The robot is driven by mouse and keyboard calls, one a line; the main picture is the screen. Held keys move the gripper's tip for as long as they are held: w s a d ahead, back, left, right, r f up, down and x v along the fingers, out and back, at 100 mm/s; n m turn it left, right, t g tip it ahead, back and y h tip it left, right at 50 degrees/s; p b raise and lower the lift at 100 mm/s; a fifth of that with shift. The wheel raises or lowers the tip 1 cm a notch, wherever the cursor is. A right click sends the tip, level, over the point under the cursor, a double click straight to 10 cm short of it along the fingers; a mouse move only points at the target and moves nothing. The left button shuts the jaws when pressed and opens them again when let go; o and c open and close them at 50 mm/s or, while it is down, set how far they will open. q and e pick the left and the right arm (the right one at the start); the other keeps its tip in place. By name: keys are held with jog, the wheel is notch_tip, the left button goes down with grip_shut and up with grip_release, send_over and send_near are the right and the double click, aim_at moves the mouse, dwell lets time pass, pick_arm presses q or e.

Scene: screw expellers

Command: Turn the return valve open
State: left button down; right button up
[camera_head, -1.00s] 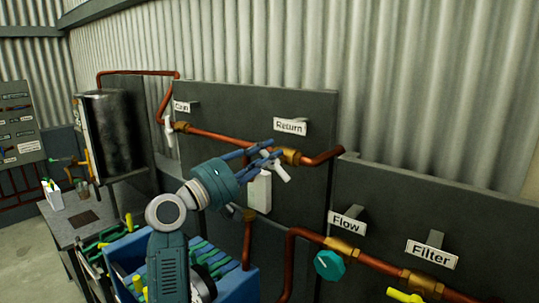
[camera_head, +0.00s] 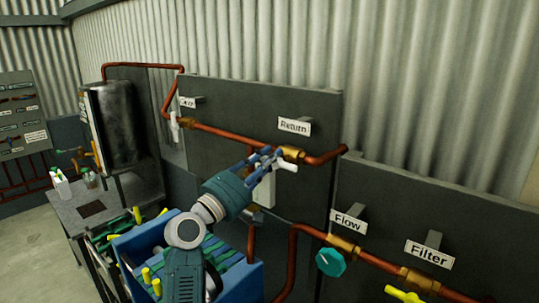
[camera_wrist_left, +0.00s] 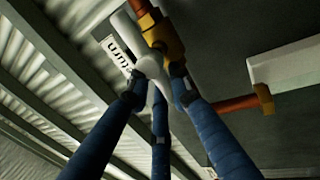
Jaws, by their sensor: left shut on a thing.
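The return valve has a brass body (camera_head: 292,153) on the copper pipe, under the "Return" sign (camera_head: 294,126). Its white handle (camera_head: 288,166) sticks out to the right past my fingers. My left gripper (camera_head: 274,157) is shut on this handle. In the left wrist view the blue fingers (camera_wrist_left: 158,88) close around the white handle (camera_wrist_left: 150,66), just below the brass valve body (camera_wrist_left: 163,38). The fingers hide part of the handle. My right gripper is not in view.
Below right are a teal flow knob (camera_head: 330,262) and a yellow filter handle (camera_head: 405,295). A white box (camera_head: 264,192) sits on the panel behind the gripper. Another white valve handle (camera_head: 174,127) is at left. A blue crate (camera_head: 135,240) stands below my arm.

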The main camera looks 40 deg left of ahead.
pick_arm(q)
jog(key=shift+f, duration=0.15)
jog(key=c, duration=1.6)
grip_release()
jog(key=shift+a, duration=0.1)
jog(key=v, duration=1.2)
